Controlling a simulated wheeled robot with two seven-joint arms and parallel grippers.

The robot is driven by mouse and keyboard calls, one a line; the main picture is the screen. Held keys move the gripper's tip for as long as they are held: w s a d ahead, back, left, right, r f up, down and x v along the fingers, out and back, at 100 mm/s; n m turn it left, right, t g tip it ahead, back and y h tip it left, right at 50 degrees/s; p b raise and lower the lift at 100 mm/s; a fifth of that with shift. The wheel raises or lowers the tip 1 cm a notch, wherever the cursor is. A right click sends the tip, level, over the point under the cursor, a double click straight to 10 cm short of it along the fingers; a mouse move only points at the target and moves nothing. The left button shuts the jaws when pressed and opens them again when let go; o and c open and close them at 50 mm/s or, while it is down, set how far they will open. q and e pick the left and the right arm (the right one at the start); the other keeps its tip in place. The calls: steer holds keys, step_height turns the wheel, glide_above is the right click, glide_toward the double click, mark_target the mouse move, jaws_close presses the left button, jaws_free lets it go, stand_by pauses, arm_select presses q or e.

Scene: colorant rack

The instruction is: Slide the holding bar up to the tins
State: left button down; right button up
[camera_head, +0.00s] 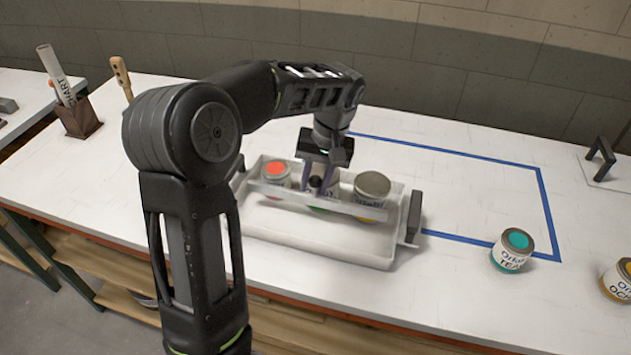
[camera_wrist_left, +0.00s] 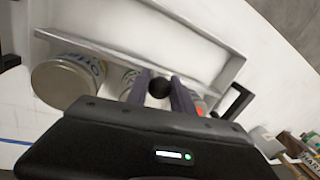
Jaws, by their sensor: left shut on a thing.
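A white tray (camera_head: 310,248) with black end handles stands on the table. Three tins stand in its back part: one with an orange-red lid (camera_head: 276,170), a middle one mostly hidden by my gripper, and one with a grey lid (camera_head: 373,185). The white holding bar (camera_head: 345,208) runs lengthwise across the tray in front of the tins. Any small gap between bar and tins cannot be told. My left gripper (camera_head: 319,190) points down, its fingers shut on the bar's black knob (camera_wrist_left: 160,88). The grey-lidded tin (camera_wrist_left: 66,82) also shows in the wrist view. My right gripper is not in view.
A teal-lidded tin (camera_head: 512,250) and a yellow-labelled tin (camera_head: 620,280) stand to the right. Blue tape (camera_head: 545,200) outlines a clear area behind and right of the tray. A brown holder (camera_head: 80,119) stands at the left. The tray's front part is empty.

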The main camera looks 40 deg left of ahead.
arm_select(q)
steer(key=c, duration=1.1)
jaws_free()
steer(key=shift+w+d+r, duration=0.1)
steer(key=shift+r, duration=0.45)
steer(key=r, duration=0.4)
steer(key=shift+w+d+b, duration=0.2)
steer(key=shift+d+b, duration=0.15)
steer(key=shift+d+r+p, duration=0.1)
steer(key=shift+r+p, duration=0.8)
steer(key=shift+p, duration=0.05)
steer(key=shift+w+d+r+p, duration=0.1)
steer(key=shift+r+p, duration=0.35)
steer(key=shift+f, duration=0.1)
